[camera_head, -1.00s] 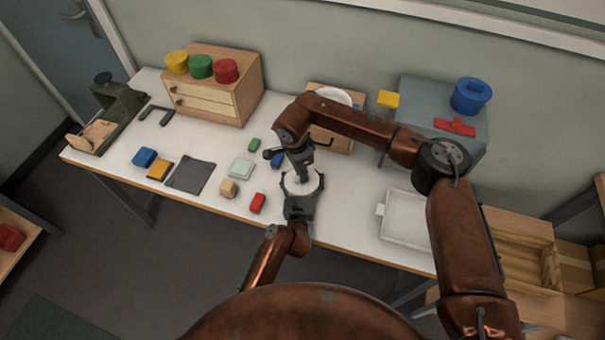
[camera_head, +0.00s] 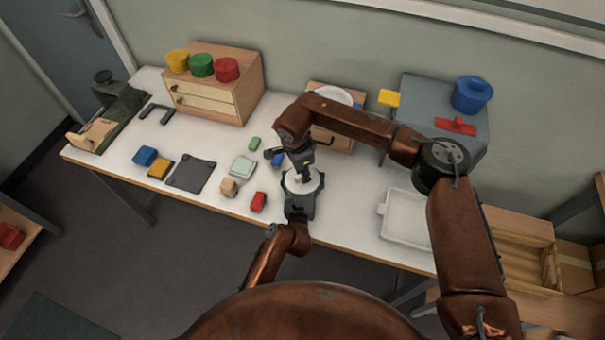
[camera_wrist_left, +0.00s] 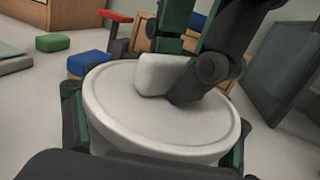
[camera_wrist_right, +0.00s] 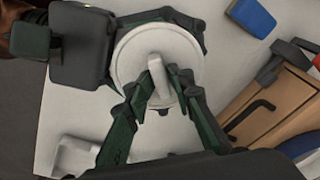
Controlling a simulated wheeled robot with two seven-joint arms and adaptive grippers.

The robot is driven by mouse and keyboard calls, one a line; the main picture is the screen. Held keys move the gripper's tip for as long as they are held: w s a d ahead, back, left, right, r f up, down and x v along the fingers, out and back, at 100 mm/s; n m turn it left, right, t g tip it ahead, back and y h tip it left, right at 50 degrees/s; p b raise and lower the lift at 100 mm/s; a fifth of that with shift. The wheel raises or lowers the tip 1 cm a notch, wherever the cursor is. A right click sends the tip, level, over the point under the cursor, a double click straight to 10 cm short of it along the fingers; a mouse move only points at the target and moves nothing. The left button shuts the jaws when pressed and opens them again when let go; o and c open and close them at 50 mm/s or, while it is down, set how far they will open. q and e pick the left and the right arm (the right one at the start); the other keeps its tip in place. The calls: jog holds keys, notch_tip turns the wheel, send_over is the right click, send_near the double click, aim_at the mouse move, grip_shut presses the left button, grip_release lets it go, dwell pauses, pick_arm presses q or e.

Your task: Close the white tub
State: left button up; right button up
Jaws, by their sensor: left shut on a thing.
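The white tub (camera_wrist_left: 185,157) stands at the table's front edge in the left wrist view. Its round white lid (camera_wrist_left: 165,125), with a block-like knob (camera_wrist_left: 163,74), lies over its mouth. I cannot tell whether the lid is fully seated. My left gripper (camera_head: 301,196) is shut around the tub's sides from the front. My right gripper (camera_wrist_right: 160,92) comes from above, with its fingers on either side of the lid's knob in the right wrist view. Whether they press on it is unclear. In the head view the grippers partly hide tub and lid (camera_head: 303,183).
A blue block lies just behind. A white tray (camera_head: 405,219) stands right; bare table lies between.

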pick_arm(q)
jog(key=shift+d+r, duration=0.15)
jog(key=shift+r, duration=0.1)
pick_arm(e)
jog(key=shift+d+f, duration=0.2)
jog(key=shift+f, duration=0.05)
pick_arm(q)
jog(key=shift+f, duration=0.1)
pick_arm(e)
jog(key=r, duration=0.4)
jog(key=shift+s+a+r, duration=0.1)
jog(key=shift+s+a, duration=0.05)
jog(key=shift+a, duration=0.15)
pick_arm(q)
jog(key=shift+w+f, duration=0.1)
pick_arm(e)
jog(key=shift+r, duration=0.1)
jog(key=shift+c, duration=0.6)
jog(key=shift+f, duration=0.85)
jog(key=shift+d, duration=0.1)
